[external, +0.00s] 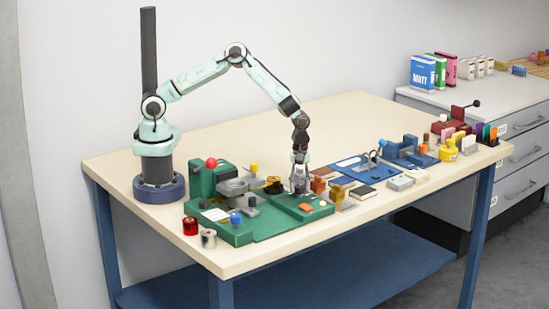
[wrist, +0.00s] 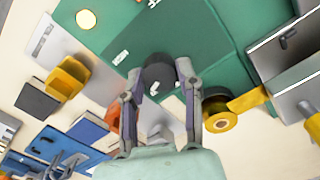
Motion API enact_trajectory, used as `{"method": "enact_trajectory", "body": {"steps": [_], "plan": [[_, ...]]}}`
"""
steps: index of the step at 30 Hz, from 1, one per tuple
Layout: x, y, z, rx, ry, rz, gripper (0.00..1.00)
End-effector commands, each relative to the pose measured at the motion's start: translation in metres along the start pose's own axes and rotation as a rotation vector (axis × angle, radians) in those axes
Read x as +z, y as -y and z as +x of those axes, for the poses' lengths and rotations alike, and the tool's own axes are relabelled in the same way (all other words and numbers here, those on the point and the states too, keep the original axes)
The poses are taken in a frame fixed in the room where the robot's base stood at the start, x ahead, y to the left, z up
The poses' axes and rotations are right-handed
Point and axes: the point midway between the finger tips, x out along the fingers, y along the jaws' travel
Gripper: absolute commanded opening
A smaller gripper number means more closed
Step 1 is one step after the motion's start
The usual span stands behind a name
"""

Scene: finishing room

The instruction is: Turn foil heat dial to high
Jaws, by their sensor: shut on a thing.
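The green foil machine (external: 262,226) stands on the near left part of the table, and its green top also shows in the wrist view (wrist: 205,45). The foil heat dial (wrist: 158,72) is a dark round knob on that top, with a small white mark near its lower edge. My gripper (wrist: 159,72) points down with one finger on each side of the dial and is shut on it. Small white labels (wrist: 120,57) lie near the dial, too small to read.
A yellow-and-black roll (wrist: 219,119) is close to my right finger in the wrist view. A red-ball lever (external: 211,163) rises at the machine's left. Orange blocks (external: 318,185) and a blue tray (external: 362,166) stand to the right. The table behind is clear.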

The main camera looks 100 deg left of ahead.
Motion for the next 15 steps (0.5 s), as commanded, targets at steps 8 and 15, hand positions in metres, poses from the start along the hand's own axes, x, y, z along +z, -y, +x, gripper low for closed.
{"method": "enact_trajectory", "body": {"steps": [8, 15], "plan": [[-0.0014, 0.0001, 0.0015, -0.001, -0.004, 0.259, 0.00], [-0.0014, 0.0001, 0.0015, -0.001, -0.003, 0.486, 0.00]]}}
